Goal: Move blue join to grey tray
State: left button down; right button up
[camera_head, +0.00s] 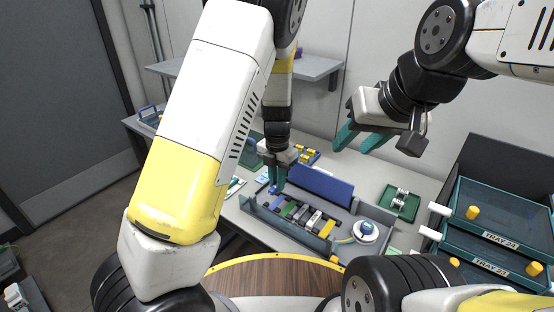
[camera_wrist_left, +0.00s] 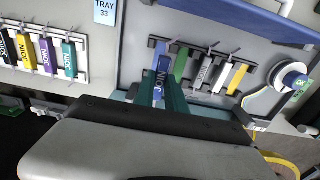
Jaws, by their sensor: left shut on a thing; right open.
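The blue join (camera_wrist_left: 162,76), with JOIN printed on it, sits between the teal fingers of my left gripper (camera_wrist_left: 162,94) in the left wrist view. In the head view my left gripper (camera_head: 277,188) is over the left end of a grey tray (camera_head: 345,213) with a raised blue lid. The join is at the left end of a row of coloured pieces; I cannot tell whether it touches the rack. My right gripper (camera_head: 360,140) is open, empty and raised above the back of the table.
The row holds green (camera_wrist_left: 181,65), grey, white and yellow (camera_wrist_left: 238,79) pieces. A white reel (camera_head: 365,231) is at its right. Another rack with several joins (camera_wrist_left: 45,55) lies left, near a TRAY 33 label (camera_wrist_left: 104,11). A green tray (camera_head: 400,202) and drawers (camera_head: 495,238) stand right.

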aim_at(277, 202)
pick_arm(q)
jog(key=shift+w+f, duration=0.4)
jog(key=shift+f, duration=2.3)
jog(key=shift+f, duration=0.55)
jog(key=c, duration=1.3)
grip_release()
